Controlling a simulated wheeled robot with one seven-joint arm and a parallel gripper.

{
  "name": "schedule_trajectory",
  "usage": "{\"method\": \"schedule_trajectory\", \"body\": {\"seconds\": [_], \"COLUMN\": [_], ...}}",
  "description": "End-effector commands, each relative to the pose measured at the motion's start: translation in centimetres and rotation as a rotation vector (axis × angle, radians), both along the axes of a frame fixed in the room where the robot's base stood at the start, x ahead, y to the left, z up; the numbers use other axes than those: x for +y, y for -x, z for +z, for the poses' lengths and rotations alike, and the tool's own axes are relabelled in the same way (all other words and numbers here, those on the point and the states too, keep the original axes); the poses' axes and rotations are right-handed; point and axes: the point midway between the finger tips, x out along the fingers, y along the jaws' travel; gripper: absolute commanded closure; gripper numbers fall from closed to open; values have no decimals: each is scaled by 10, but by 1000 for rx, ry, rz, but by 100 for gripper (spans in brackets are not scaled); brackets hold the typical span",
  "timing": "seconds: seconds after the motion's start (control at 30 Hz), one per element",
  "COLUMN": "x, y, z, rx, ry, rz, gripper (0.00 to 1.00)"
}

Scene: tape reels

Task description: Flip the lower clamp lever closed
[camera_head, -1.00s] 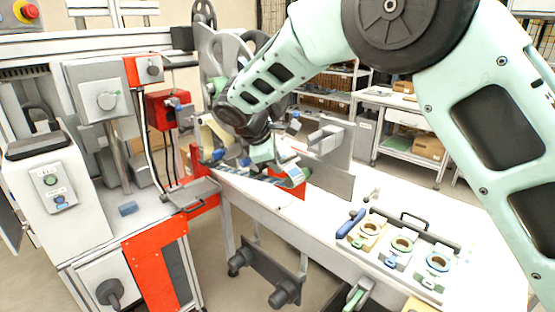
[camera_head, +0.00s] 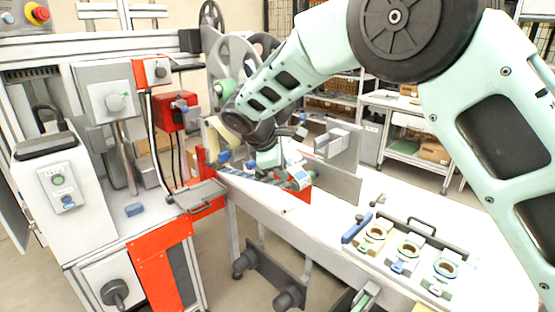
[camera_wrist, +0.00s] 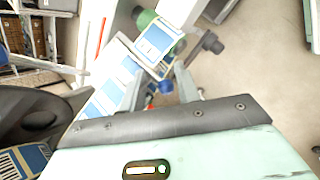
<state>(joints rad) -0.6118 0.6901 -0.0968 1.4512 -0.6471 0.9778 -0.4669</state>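My gripper (camera_head: 270,172) points down at the tape machine beside the red block, at the left end of the white table. In the wrist view its two grey-green fingers (camera_wrist: 162,88) stand apart. A small blue part (camera_wrist: 166,87) with red beside it shows between and beyond them; I cannot tell whether it is the lower clamp lever or whether a finger touches it. In the head view a blue knob (camera_head: 224,156) sits left of my gripper. The lower clamp lever cannot be clearly told apart, and its position is unclear.
A roll with a blue-white label (camera_head: 299,179) is close to my gripper; a strip of blue-white labels (camera_wrist: 112,92) runs beside the fingers. A grey plate (camera_head: 335,180) stands to the right.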

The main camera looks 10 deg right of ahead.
Motion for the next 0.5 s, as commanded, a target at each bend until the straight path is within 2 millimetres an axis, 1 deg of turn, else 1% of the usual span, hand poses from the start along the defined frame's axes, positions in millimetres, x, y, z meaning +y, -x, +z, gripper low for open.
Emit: {"method": "schedule_trajectory", "body": {"seconds": [0.07, 0.17, 0.27, 0.5], "x": [0, 7, 15, 40], "y": [3, 7, 14, 36], "z": [1, 12, 29, 77], "rx": [5, 1, -2, -3], "ry": [3, 1, 0, -4], "rz": [-4, -1, 1, 3], "gripper": [71, 71, 71, 71]}}
